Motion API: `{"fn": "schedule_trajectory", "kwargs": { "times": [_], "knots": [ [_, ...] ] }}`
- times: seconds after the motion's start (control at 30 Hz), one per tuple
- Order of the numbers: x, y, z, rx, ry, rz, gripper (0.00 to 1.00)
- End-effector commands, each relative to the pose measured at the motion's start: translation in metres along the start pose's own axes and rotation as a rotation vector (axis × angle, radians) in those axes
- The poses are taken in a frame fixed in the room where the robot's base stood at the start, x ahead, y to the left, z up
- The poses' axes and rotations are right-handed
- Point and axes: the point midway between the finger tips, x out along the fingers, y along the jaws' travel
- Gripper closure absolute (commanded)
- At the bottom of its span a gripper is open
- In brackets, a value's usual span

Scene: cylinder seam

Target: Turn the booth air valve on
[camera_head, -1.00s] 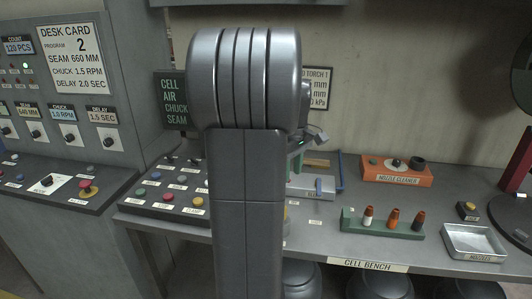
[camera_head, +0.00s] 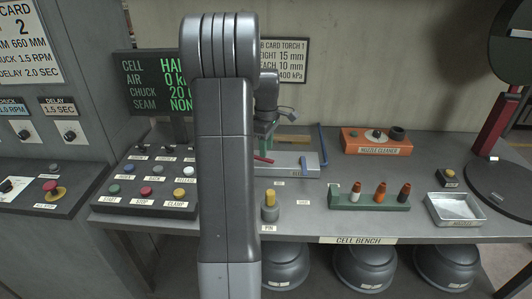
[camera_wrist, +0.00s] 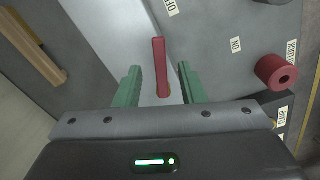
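The valve's likely handle is a red lever (camera_wrist: 160,68) in the wrist view, on a grey surface with an OFF label (camera_wrist: 170,4) and an ON label (camera_wrist: 236,45). My gripper (camera_wrist: 158,70) is open, its green fingers on either side of the lever. A gap shows on both sides, so I see no contact; the height between them is hard to tell. In the head view a small red bar (camera_head: 263,159) shows beside my arm, with my gripper (camera_head: 264,137) just above, partly hidden. The dark display (camera_head: 152,83) shows an AIR line starting with 0, partly covered by my arm.
In the wrist view a red cylinder (camera_wrist: 277,72) stands at right by a LOCK label, and a wooden bar (camera_wrist: 36,48) lies at left. In the head view a blue handle (camera_head: 322,145), a yellow-topped pin (camera_head: 269,206) and a torch-tip rack (camera_head: 369,199) are on the bench.

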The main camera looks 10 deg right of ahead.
Motion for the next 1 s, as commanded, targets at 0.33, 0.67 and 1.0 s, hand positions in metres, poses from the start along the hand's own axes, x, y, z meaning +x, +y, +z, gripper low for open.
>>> {"fn": "schedule_trajectory", "kwargs": {
  "times": [0.33, 0.67, 1.0],
  "knots": [
    [0.033, 0.000, 0.000, 0.000, 0.000, 0.000, 0.64],
    [0.033, 0.000, 0.000, 0.000, 0.000, 0.000, 0.77],
    [0.033, 0.000, 0.000, 0.002, 0.000, 0.000, 1.00]
  ]
}}
